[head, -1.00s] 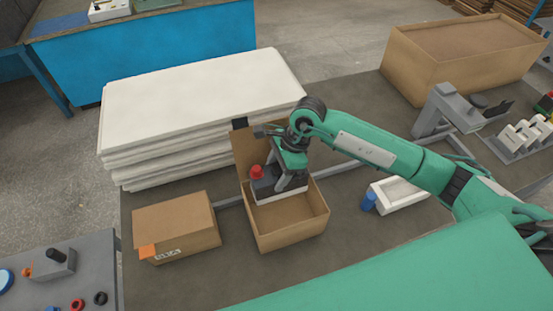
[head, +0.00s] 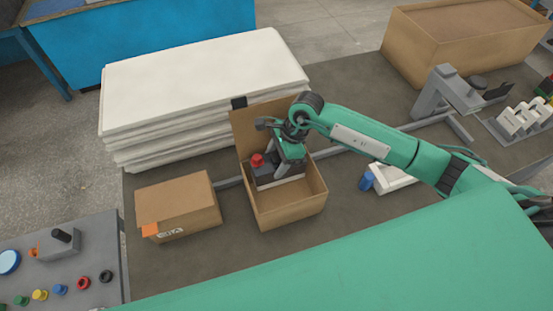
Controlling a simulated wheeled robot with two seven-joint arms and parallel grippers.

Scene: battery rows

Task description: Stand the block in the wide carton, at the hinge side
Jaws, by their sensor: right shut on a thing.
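The open carton (head: 290,212) stands on the table in the middle of the head view. Its lid (head: 243,127) is raised at the far side, the hinge side. My right gripper (head: 289,168) is shut on a dark grey block (head: 264,178) with a pale lower band and a red cap (head: 257,160). The block looks upright at the far side of the carton, close to the lid. The gripper hides part of it. I cannot tell if its underside touches the carton floor. My left gripper is not in view.
A closed carton (head: 185,205) stands to the left, and a stack of white sheets (head: 200,90) behind it. A pale block with a blue cap (head: 367,181) lies right of the open carton. A large carton (head: 460,60) stands at the back right. The carton's near part is empty.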

